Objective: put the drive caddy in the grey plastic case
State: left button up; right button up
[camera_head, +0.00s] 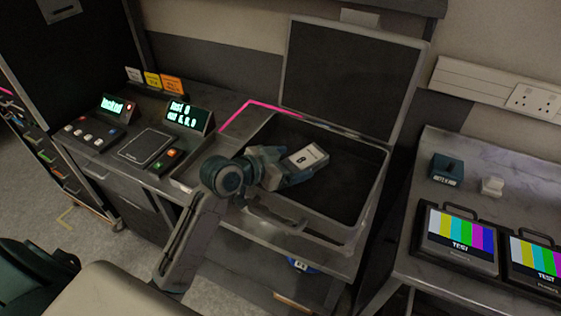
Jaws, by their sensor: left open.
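The grey plastic case (377,192) stands open on the bench, its dark lid (345,80) raised at the back. The drive caddy (307,158), a small light block with a dark mark, shows over the left part of the case's dark interior. I cannot tell whether it rests on the case floor or is above it. My left gripper (292,171) reaches over the case's left front edge, open, with its fingers right at the caddy. The gripper hides the caddy's near end. My right gripper is not in view.
A control panel with lit displays (188,116) and buttons stands left of the case. A separate table at right holds test monitors (458,238), a dark teal box (446,168) and a small white item (492,186). The case's right half looks empty.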

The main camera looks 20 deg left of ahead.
pick_arm(q)
jog(key=shift+r, duration=0.4)
jog(key=shift+s+a+f, duration=0.1)
jog(key=shift+s+a, duration=0.1)
jog(key=b+v, duration=0.1)
jog(key=v, duration=0.5)
jog(key=shift+b+v, duration=0.4)
jog(key=shift+v, duration=0.8)
jog(key=shift+s+a+r, duration=0.35)
jog(key=shift+s+r, duration=0.1)
jog(key=shift+v, duration=0.8)
jog(key=shift+d, duration=0.1)
